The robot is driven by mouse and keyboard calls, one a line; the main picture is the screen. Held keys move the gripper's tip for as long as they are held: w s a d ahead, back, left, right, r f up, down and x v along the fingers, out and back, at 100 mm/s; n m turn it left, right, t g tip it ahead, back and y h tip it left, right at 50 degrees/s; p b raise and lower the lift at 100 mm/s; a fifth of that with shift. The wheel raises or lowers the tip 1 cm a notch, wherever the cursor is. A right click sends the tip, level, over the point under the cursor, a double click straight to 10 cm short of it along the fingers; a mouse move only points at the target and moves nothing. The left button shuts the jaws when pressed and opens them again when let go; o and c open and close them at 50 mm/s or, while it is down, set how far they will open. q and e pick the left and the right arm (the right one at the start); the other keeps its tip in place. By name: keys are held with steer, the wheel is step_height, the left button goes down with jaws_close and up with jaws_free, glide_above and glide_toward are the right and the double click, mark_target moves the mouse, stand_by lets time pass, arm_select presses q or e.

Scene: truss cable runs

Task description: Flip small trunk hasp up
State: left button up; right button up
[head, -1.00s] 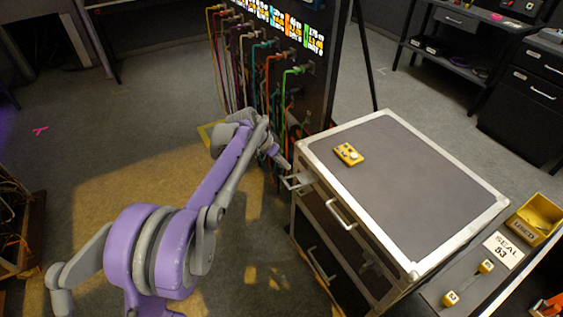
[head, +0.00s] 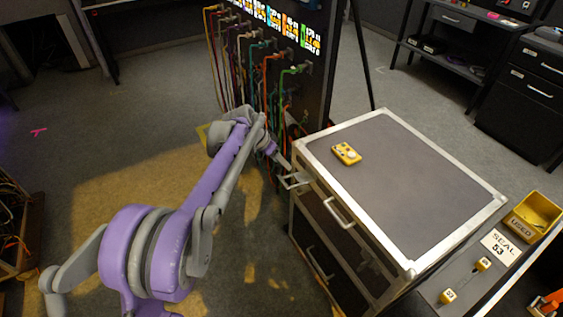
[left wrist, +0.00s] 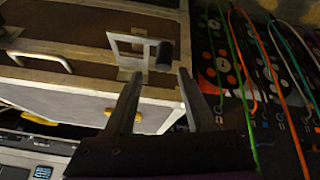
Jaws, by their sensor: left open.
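The trunk (head: 405,195) is a dark case with silver metal edges. A small silver hasp (head: 296,181) sticks out from its front side near the left corner, just below the lid edge. In the left wrist view the hasp (left wrist: 128,46) is an open metal frame with a dark cylinder at one end. My left gripper (head: 288,168) is at this corner, close to the hasp. In the left wrist view its two fingers (left wrist: 158,88) are apart with nothing held between them, and the hasp lies just beyond the tips. Contact cannot be told. My right gripper is not seen.
A yellow device (head: 346,154) lies on the trunk lid. A handle (head: 339,213) sticks out from the trunk front. A rack with hanging coloured cables (head: 268,90) stands close behind my left gripper. A yellow bin (head: 535,217) is at the right. Floor left of the trunk is clear.

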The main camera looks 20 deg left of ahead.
arm_select(q)
steer(key=p+v, duration=0.1)
steer(key=v, duration=0.8)
steer(key=shift+s+r+p, duration=0.25)
steer(key=shift+r+p, duration=0.05)
